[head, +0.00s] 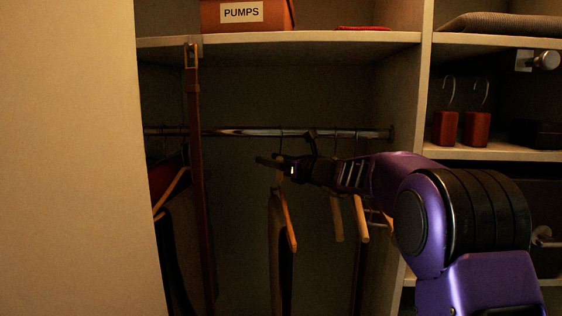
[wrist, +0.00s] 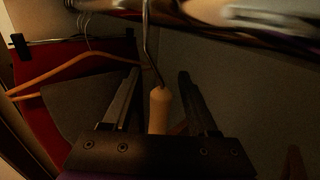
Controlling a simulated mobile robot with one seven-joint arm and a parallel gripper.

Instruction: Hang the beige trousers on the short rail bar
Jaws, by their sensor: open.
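My gripper (head: 270,160) is open in the closet bay, just below the chrome rail. In the wrist view, its two fingers (wrist: 160,78) stand either side of the wooden neck of a hanger (wrist: 160,108), with gaps on both sides. That hanger's metal hook (wrist: 148,45) rises toward the rail (wrist: 215,20). Below the gripper in the head view, a wooden hanger (head: 290,222) carries a dark, dim garment. I cannot tell whether this is the beige trousers. The chrome rail (head: 240,132) spans the bay; I cannot tell which bar is the short one.
A brown belt (head: 197,160) hangs at left, near a dark red garment, which the wrist view shows as red cloth (wrist: 105,55) on a hanger. More hangers (head: 360,218) hang right of the gripper. A divider (head: 424,90) separates right-hand shelves with red blocks (head: 476,128) and a knob-ended fitting (head: 545,60).

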